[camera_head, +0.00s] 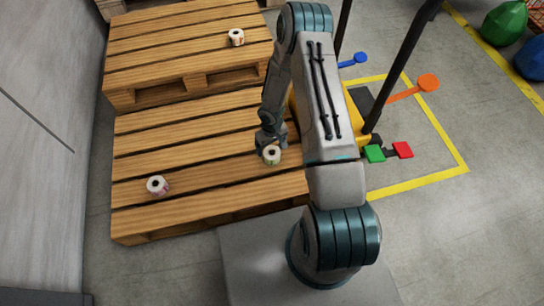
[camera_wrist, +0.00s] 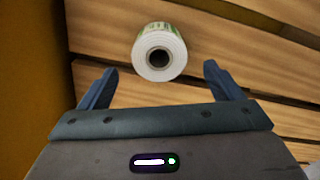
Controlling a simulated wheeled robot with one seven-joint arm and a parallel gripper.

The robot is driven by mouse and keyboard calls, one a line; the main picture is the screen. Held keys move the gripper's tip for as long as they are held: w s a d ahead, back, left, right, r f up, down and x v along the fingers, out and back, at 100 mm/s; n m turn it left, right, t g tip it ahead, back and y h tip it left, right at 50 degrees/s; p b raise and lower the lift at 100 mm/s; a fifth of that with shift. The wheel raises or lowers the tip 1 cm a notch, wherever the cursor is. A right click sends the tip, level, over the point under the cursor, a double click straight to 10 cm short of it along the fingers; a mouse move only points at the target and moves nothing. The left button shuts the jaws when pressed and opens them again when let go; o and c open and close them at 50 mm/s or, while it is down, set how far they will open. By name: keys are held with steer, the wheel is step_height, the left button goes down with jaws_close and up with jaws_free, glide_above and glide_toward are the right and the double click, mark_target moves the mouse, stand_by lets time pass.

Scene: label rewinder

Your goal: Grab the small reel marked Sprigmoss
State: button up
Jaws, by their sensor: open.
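A small white reel (camera_head: 271,155) with a dark core stands on the front wooden pallet (camera_head: 218,209), close to my gripper (camera_head: 268,141). In the wrist view the reel (camera_wrist: 159,52) shows a green printed label on its side. I cannot read a name on it. My gripper (camera_wrist: 160,85) is open, and the reel lies just beyond its fingertips, roughly centred between them. Another small reel (camera_head: 157,185) stands at the left of the front pallet. A third reel (camera_head: 236,37) stands on the higher pallet stack behind. No label reads as Sprigmoss from here.
A yellow pallet truck (camera_head: 363,141) with black uprights stands right of the pallet, with blue, orange, green and red parts around it. A grey wall (camera_head: 45,150) runs along the left. Green and blue lumps (camera_head: 505,24) lie far right.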

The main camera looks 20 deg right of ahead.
mark_target(272, 152)
step_height(272, 152, down, 5)
steer(key=shift+s+d+f+b, duration=0.1)
steer(key=shift+b, duration=1.1)
steer(key=shift+c, duration=0.4)
steer(key=c, duration=1.1)
